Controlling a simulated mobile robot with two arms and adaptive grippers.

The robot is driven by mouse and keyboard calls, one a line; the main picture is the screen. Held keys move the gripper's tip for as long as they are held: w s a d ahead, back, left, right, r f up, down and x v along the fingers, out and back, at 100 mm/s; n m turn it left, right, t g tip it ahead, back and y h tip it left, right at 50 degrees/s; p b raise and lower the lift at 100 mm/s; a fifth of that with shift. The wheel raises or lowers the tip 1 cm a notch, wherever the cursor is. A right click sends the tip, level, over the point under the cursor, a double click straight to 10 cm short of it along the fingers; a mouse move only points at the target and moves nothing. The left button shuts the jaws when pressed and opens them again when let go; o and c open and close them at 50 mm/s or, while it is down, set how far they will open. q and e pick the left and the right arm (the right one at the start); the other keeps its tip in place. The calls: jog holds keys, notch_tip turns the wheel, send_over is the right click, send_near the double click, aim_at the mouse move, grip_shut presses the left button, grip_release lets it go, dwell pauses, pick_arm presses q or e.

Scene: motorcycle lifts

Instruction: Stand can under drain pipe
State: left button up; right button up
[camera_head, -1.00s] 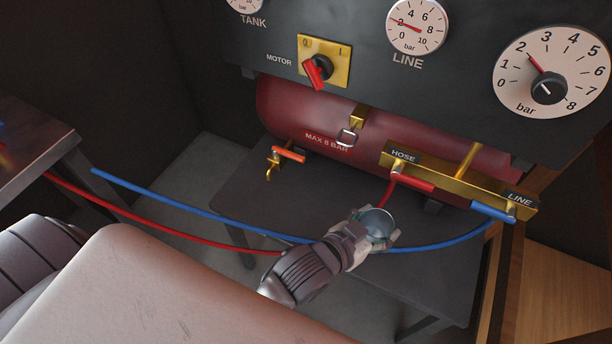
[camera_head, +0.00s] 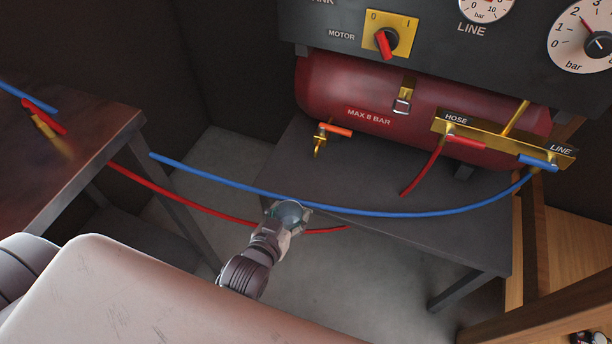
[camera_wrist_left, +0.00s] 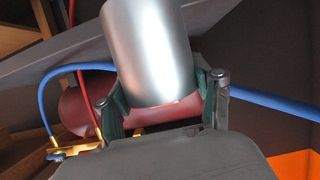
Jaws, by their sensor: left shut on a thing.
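The can (camera_wrist_left: 150,52) is a plain silver metal cylinder, large in the left wrist view. My left gripper (camera_wrist_left: 162,105) is shut around it with a green-padded finger on each side. In the head view the left gripper (camera_head: 288,214) holds the can (camera_head: 290,211), seen from above, in front of the table's front-left part. The drain pipe (camera_head: 318,148) is a short brass spout with an orange lever, below the left end of the red tank. The can is in front of and below the pipe in the picture, apart from it. My right gripper is not in view.
A blue hose (camera_head: 400,213) and a red hose (camera_head: 190,206) cross close to my left gripper. The red tank (camera_head: 340,90) sits over a dark table (camera_head: 440,235). Another table (camera_head: 100,140) stands at left. The tabletop below the drain pipe looks clear.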

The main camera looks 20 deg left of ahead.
pick_arm(q)
jog(key=w, duration=0.4)
jog(key=w+b, duration=0.1)
jog(key=w, duration=0.8)
jog(key=shift+w+d, duration=0.2)
jog(key=shift+d, duration=0.1)
jog(key=w+b, duration=0.1)
jog(key=w, duration=0.3)
jog(key=shift+f, duration=0.1)
jog(key=shift+s+d+f+b, duration=0.1)
jog(key=shift+f+b, duration=0.25)
jog(key=shift+f, duration=0.25)
jog(key=shift+s, duration=0.1)
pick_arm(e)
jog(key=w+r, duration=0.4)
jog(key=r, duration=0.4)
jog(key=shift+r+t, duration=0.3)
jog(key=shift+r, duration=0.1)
pick_arm(q)
jog(key=shift+f, duration=0.15)
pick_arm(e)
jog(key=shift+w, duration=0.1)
pick_arm(q)
jog(key=o, duration=1.2)
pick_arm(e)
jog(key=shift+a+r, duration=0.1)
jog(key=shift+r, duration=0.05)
